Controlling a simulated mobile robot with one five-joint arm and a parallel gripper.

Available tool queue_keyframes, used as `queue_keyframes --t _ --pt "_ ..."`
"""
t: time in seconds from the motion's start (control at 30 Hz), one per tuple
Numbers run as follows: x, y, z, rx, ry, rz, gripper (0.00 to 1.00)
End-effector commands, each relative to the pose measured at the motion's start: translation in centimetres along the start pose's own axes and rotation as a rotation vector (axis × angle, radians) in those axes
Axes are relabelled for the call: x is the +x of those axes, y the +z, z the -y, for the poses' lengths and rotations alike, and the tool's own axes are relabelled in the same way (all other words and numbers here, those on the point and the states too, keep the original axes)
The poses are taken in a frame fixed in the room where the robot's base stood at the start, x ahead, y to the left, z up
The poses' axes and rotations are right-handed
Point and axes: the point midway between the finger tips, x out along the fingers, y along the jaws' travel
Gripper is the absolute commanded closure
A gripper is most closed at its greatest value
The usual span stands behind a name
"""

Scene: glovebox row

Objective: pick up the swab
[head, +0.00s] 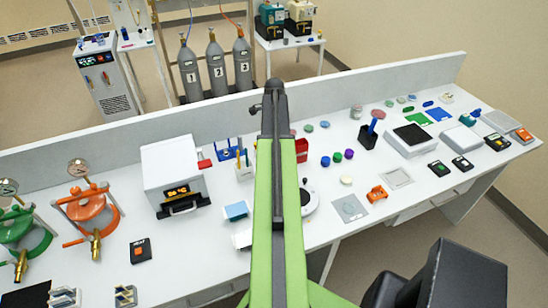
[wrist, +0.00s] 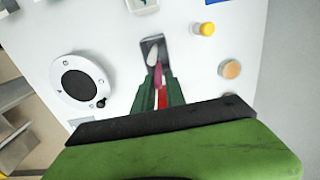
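In the wrist view, a slender thing with a white end and a pink-magenta shaft (wrist: 158,74), which looks like the swab, points away from me over a small dark grey plate (wrist: 153,42). My gripper (wrist: 159,82) has its two dark green fingers on either side of the shaft's near end. A strip of red shows between the fingers; I cannot tell whether it belongs to the swab. Whether the fingers touch the shaft is unclear. In the head view my own green arm hides this spot, and neither the fingertips nor the swab can be made out.
A round white device with a dark top (wrist: 76,78) stands left of the gripper. A yellow-capped vial (wrist: 207,29) and a tan round piece (wrist: 230,69) stand to the right. In the head view, a white box oven (head: 172,170) stands left of my arm, and a low wall (head: 120,142) runs behind the bench.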

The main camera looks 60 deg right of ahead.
Motion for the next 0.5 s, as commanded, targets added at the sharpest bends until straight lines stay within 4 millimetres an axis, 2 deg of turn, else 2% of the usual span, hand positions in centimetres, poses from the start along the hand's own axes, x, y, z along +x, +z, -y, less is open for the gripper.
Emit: queue_keyframes --t 0.3,0.4,0.5 --pt "4.8 0.1 -0.2 0.001 0.000 0.000 0.84" --pt "5.4 0.1 -0.2 0.001 0.000 0.000 0.84" --pt "5.1 0.1 -0.2 0.001 0.000 0.000 0.84"
